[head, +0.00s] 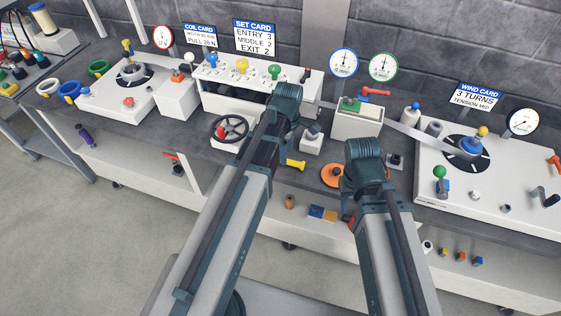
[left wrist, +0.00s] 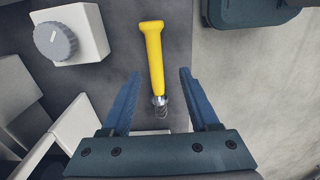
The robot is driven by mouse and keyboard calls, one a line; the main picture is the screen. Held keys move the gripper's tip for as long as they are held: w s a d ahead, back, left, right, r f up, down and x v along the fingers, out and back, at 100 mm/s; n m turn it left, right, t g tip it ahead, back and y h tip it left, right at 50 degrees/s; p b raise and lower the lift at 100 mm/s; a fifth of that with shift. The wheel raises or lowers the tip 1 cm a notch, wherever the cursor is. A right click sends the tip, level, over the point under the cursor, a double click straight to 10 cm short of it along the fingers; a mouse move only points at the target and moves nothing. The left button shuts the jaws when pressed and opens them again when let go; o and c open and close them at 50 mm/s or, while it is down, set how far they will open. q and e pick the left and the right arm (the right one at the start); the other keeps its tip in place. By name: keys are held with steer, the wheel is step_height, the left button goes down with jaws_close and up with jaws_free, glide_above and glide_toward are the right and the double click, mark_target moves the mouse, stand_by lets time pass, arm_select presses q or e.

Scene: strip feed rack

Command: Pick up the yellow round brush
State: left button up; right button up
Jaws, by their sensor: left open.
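The yellow round brush (head: 296,164) lies on the dark bench top near its front edge, partly behind my left arm in the head view. In the left wrist view the brush (left wrist: 154,55) has a yellow handle pointing up the picture and a short metal neck; its bristle end is hard to make out. My left gripper (left wrist: 160,74) is open, with one finger on each side of the brush and gaps showing. Whether the fingers are at its height is unclear. My right arm (head: 365,170) stands to the right; its fingers are hidden.
A white box with a grey knob (left wrist: 56,40) stands beside the brush. An orange disc (head: 332,175) lies to the right, near my right arm. A black handwheel (head: 230,127) is to the left. The bench edge runs close by, with floor beyond.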

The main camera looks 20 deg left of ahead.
arm_select(q)
steer(key=f+b, duration=0.4)
steer(key=f, duration=0.1)
steer(key=shift+w, duration=0.3)
steer(key=shift+r, duration=0.1)
jaws_close()
